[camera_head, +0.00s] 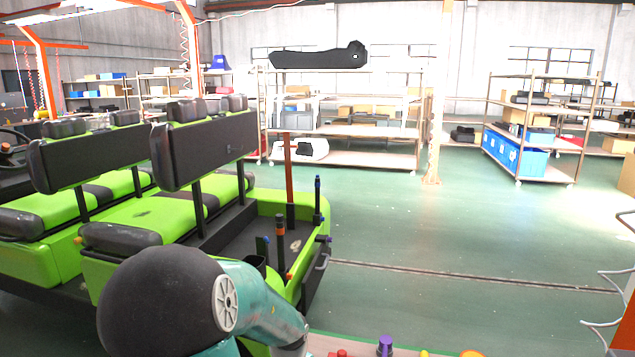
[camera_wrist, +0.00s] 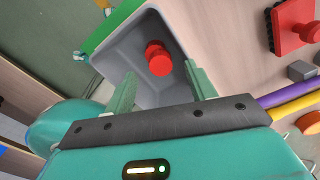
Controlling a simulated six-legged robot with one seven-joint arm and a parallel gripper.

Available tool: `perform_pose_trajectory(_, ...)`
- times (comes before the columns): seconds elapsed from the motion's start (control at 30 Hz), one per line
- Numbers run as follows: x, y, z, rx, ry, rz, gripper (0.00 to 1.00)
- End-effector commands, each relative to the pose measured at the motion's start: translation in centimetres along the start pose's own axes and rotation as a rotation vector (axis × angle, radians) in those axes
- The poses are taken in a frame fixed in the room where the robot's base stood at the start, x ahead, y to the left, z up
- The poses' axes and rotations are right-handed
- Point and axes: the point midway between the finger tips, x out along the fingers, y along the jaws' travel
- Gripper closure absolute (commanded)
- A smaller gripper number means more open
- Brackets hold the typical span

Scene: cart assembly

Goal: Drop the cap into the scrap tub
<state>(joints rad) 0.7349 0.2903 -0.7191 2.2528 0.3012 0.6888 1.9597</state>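A red two-part cap (camera_wrist: 158,60) shows against the inside of a grey tub (camera_wrist: 118,50) in the wrist view. I cannot tell whether it rests on the tub's floor or is still above it. My gripper (camera_wrist: 160,72) is over the tub's near side with its two green fingers wide apart. The cap appears beyond the fingertips, with clear space on both sides, and no finger touches it. The gripper's body hides the near part of the tub. In the head view the tub and my gripper are not visible.
A red block-like brush (camera_wrist: 292,25), a purple bar (camera_wrist: 292,106), a yellow bar (camera_wrist: 290,93) and an orange disc (camera_wrist: 310,123) lie right of the tub. In the head view a green cart (camera_head: 150,215) stands left; shelves line the back. Open floor (camera_head: 430,240) lies right.

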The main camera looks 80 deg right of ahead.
Motion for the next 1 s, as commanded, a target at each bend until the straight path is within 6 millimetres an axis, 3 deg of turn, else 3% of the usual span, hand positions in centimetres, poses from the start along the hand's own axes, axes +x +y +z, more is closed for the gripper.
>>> perform_pose_trajectory(0.27, -1.3, 0.0, 0.1, -0.003, -0.004, -0.002, 0.44)
perform_pose_trajectory(0.7, -10.3, 0.0, 0.1, -0.003, -0.006, -0.002, 0.44)
perform_pose_trajectory(1.0, -13.7, 0.0, 0.0, 0.0, -0.001, -0.001, 0.44)
